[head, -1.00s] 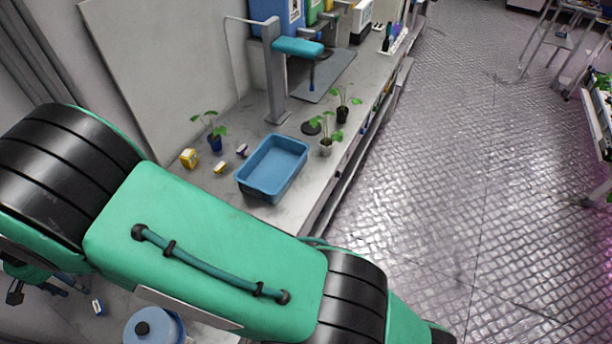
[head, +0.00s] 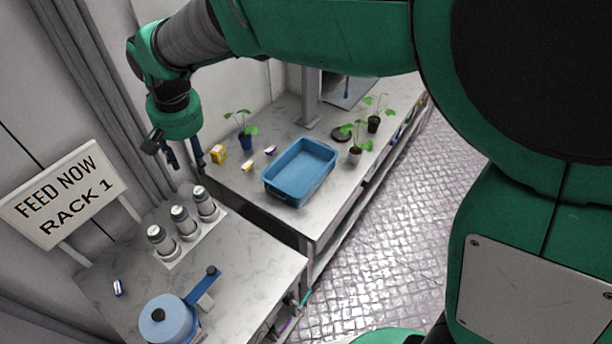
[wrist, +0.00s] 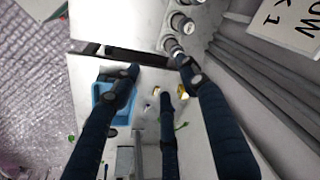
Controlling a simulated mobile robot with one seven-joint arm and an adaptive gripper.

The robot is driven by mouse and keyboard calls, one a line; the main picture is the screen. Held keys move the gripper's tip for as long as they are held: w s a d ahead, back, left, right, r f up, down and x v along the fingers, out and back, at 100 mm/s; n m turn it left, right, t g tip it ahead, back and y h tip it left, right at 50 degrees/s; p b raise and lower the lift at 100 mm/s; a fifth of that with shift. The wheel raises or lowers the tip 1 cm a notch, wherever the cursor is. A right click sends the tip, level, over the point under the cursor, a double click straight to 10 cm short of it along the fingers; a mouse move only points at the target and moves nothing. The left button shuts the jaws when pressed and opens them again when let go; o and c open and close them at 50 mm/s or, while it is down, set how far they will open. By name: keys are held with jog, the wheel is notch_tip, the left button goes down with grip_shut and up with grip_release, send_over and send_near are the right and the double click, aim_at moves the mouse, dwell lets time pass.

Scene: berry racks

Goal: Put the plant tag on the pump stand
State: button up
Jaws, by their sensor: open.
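My gripper (head: 176,158) is open and empty, hanging over the left end of the far bench; its dark fingers also show in the wrist view (wrist: 160,78). Small pieces lie on that bench: a yellow-and-white one (head: 247,166) and a purple-and-white one (head: 270,151). A blue-and-white piece (head: 118,288) is on the near bench. I cannot tell which of these is the plant tag. A blue round vessel with a lever (head: 168,318) and a white holder with three bottles (head: 170,262) are on the near bench; which is the pump stand is unclear.
A blue tub (head: 268,186) stands on the far bench, with potted plants (head: 355,150) to its right and another (head: 245,140) behind. A yellow box (head: 218,154) is near my gripper. A "FEED NOW RACK 1" sign (head: 62,195) stands left. A gap separates the benches.

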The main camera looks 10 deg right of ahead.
jog(key=s+d+r+t, duration=0.1)
jog(key=s+d+r, duration=0.15)
jog(key=d, duration=0.45)
jog(key=s+d+r+m, duration=0.1)
jog(key=s+d+r, duration=0.15)
jog(key=d, duration=0.45)
jog(key=s+d+r+t, duration=0.1)
jog(key=s+d+r, duration=0.15)
jog(key=d, duration=0.45)
jog(key=s+d+m+t+h, duration=0.1)
jog(key=s+d, duration=1.5)
jog(key=shift+d+f+m+t, duration=0.3)
jog(key=shift+d+f, duration=0.05)
jog(key=shift+d, duration=0.05)
